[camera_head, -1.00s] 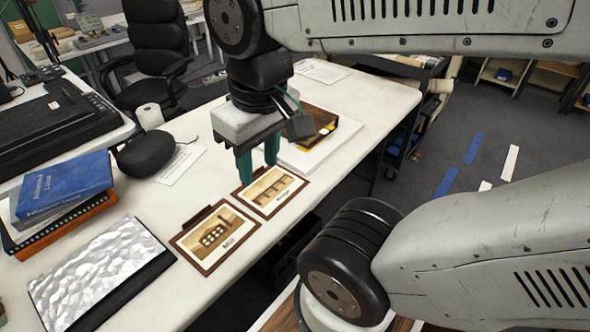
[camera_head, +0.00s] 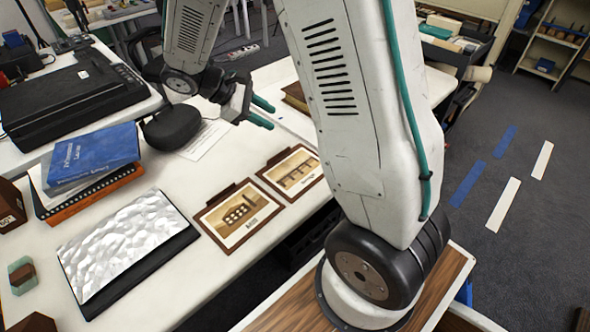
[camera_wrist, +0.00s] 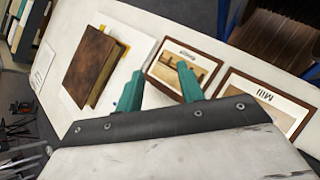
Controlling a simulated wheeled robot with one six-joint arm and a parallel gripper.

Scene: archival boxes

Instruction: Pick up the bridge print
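The bridge print (camera_head: 291,172) is a sepia picture of a bridge on a brown-edged board with a tab. It lies flat on the white table (camera_head: 175,182), just right of the similar mill print (camera_head: 240,214). In the wrist view the bridge print (camera_wrist: 178,71) lies just beyond my fingertips, partly hidden by one finger, with the mill print (camera_wrist: 262,98) to its right. My gripper (camera_head: 263,112) is above the table, behind the bridge print in the head view, its teal fingers apart and pointing sideways. In the wrist view (camera_wrist: 160,85) nothing is between the fingers.
A brown book (camera_wrist: 95,65) lies on a white sheet beside the bridge print. A silver textured panel (camera_head: 125,245), stacked books (camera_head: 92,155) and a round black object (camera_head: 174,127) stand to the left. My arm hides part of the table at the right.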

